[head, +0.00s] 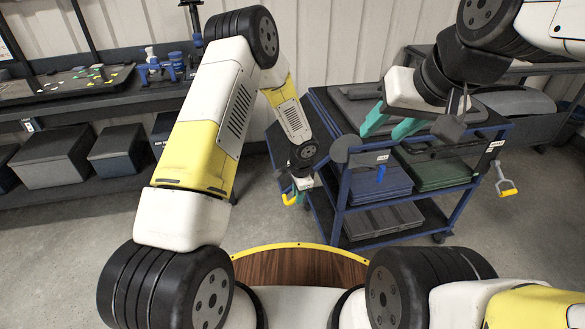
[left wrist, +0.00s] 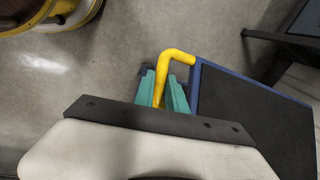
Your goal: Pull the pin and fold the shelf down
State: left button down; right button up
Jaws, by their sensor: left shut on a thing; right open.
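My left gripper (head: 299,183) is low at the left side of the blue cart, small and partly hidden in the head view. In the left wrist view its teal fingers (left wrist: 163,92) are shut on a yellow bent pin handle (left wrist: 176,58). The handle also shows in the head view (head: 290,199). A dark panel with a blue rim (left wrist: 255,110) lies just right of the fingers. Whether the pin sits in a hole is hidden. My right gripper (head: 388,124) is open and empty above the cart's front. I cannot clearly tell which part is the folding shelf.
The blue cart (head: 343,205) holds grey and green bins. A workbench (head: 75,95) with dark boxes below stands at the left. A wooden, yellow-edged surface (head: 290,268) is close in front. Floor is clear at left.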

pick_arm(q)
jog(key=w+d+f+t+h, duration=0.1)
jog(key=d+f+h, duration=0.3)
jog(key=d, duration=0.4)
jog(key=w+d+f+t+h, duration=0.1)
jog(key=w+d+f+h, duration=0.2)
jog(key=d+f+h, duration=0.2)
jog(key=shift+d+n+t+h, duration=0.3)
jog(key=shift+d+n+t, duration=0.1)
jog(key=shift+d, duration=0.95)
jog(key=shift+w+r, duration=0.1)
jog(key=c, duration=1.4)
grip_release()
jog(key=shift+d, duration=0.1)
jog(key=shift+o, duration=0.2)
jog(key=v, duration=0.7)
jog(key=shift+a+r, duration=0.2)
jog(key=shift+a, duration=0.1)
